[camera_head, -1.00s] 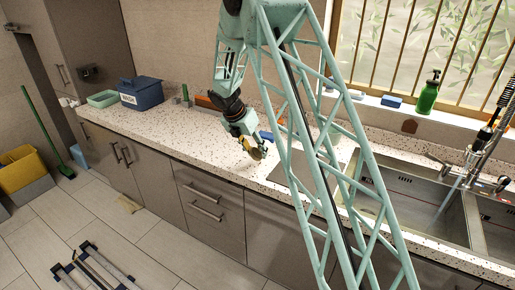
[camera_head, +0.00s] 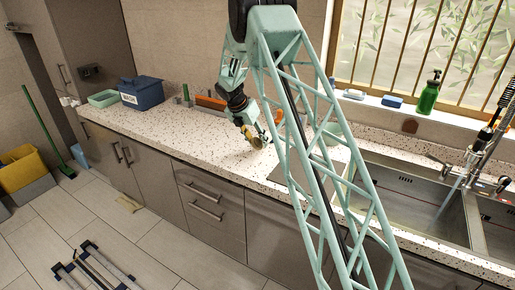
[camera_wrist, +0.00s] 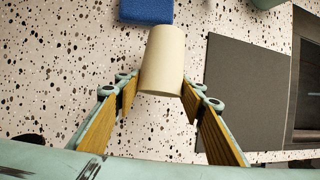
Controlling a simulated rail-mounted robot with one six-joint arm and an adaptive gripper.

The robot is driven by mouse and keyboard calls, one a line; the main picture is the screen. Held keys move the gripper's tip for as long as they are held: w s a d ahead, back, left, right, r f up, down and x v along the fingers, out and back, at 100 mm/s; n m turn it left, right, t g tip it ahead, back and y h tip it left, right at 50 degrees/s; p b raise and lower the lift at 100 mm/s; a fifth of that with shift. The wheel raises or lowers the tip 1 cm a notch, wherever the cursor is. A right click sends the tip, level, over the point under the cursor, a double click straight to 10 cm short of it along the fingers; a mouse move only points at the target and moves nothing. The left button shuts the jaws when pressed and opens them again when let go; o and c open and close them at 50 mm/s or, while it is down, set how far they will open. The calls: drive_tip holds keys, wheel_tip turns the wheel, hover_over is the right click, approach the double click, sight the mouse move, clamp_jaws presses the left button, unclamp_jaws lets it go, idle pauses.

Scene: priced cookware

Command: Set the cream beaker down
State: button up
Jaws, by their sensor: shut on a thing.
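The cream beaker (camera_wrist: 162,60) is a plain pale cylinder in the wrist view, with its near end between my fingertips. My gripper (camera_wrist: 160,90) has wood-coloured pads on either side of it and is shut on it. In the head view my gripper (camera_head: 256,138) is low over the speckled counter (camera_head: 205,150), left of the sink. The beaker cannot be made out clearly there. Whether its base touches the counter cannot be told.
A blue block (camera_wrist: 146,10) lies just beyond the beaker. A dark grey mat (camera_wrist: 245,100) is to the right, beside the sink (camera_head: 400,190). A blue bin (camera_head: 142,93) and green tray (camera_head: 103,98) stand far left.

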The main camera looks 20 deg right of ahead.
sight(258, 148)
drive_tip(key=shift+f, duration=0.15)
drive_tip(key=shift+f, duration=1.6)
drive_tip(key=shift+f, duration=0.1)
drive_tip(key=o, duration=0.9)
drive_tip(key=v, duration=1.2)
